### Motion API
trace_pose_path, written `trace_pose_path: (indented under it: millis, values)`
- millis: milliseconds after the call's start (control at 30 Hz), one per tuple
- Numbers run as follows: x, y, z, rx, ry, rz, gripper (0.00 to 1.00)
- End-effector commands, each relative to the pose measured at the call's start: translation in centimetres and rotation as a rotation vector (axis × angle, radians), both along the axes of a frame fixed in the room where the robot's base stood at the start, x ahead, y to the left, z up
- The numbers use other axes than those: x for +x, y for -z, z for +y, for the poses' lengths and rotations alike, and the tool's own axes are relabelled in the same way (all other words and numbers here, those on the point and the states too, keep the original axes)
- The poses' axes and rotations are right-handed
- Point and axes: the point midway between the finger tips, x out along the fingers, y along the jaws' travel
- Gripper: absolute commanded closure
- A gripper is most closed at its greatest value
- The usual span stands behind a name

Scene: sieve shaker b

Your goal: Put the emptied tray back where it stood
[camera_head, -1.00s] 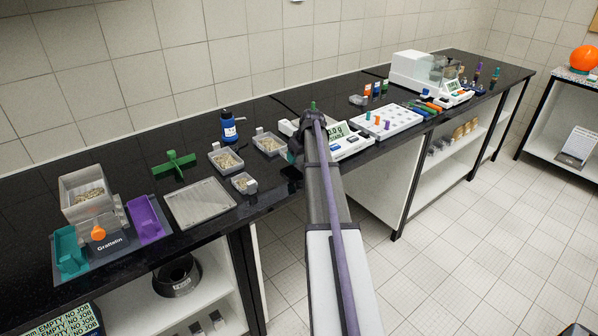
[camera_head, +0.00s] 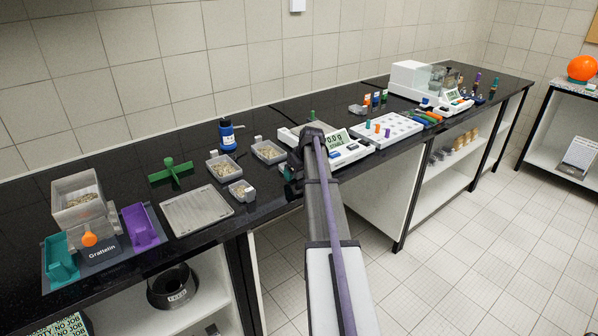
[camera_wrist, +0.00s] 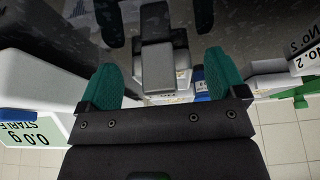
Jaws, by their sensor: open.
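My gripper (camera_wrist: 165,88) is open, with teal fingers, low over the black bench beside the balance. A grey block (camera_wrist: 166,55), which looks like a tray's grip tab, shows between and beyond the fingers in the wrist view. I see no finger closed on it. In the head view my arm hides the spot under the gripper (camera_head: 312,130), so the emptied tray cannot be made out there. Three small grey trays with pale grains stand left of my arm: one at the back left (camera_head: 223,170), one nearer the arm (camera_head: 268,152), one in front (camera_head: 241,191).
The balance (camera_head: 345,150) stands right beside my gripper and reads 0.0 g. A white peg rack (camera_head: 386,131) is right.

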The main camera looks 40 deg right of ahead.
Motion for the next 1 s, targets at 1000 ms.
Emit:
trace_pose_path:
  millis: [1000]
  values:
    - [-4.6,-11.4,0.3,0.0,0.0,0.0,0.1]
